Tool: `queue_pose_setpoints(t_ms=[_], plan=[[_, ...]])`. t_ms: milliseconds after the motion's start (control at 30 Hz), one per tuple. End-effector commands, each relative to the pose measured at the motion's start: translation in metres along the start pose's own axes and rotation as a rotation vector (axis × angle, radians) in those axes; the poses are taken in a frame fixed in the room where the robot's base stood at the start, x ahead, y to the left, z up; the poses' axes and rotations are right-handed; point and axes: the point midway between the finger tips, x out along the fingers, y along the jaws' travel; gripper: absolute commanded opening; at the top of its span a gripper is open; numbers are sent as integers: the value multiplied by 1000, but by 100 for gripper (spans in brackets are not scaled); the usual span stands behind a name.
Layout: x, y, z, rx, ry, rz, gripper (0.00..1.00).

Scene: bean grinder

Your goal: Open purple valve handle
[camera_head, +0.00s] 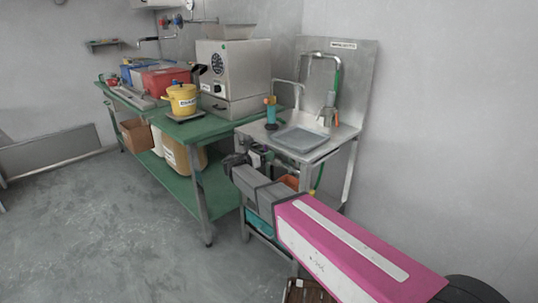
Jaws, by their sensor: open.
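Small round valve handles sit on pipes on the back wall at the upper left. One looks red (164,22) and one looks blue to purple (178,20); they are too small to tell the exact colour or whether they are turned. My gripper (234,162) is at the end of my arm, near the front left edge of the metal sink. It is open, with nothing seen between its fingers, and is well apart from the wall valves.
A green bench (205,124) holds a yellow pot (182,102), a red box (165,82) and a metal grinder (232,70). The metal sink unit (318,152) stands right of it, partly behind my arm. The floor (110,225) at left is clear.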

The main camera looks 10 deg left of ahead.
Motion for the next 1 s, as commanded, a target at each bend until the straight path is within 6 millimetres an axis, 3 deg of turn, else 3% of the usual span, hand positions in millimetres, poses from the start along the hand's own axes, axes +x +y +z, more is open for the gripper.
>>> queue_pose_setpoints(t_ms=[300,500,900,933,1000], plan=[[-61,0,0,0,-1,3,41],[-86,0,0,0,0,2,41],[-94,0,0,0,0,1,41],[-94,0,0,0,0,1,38],[-94,0,-1,2,5,4,15]])
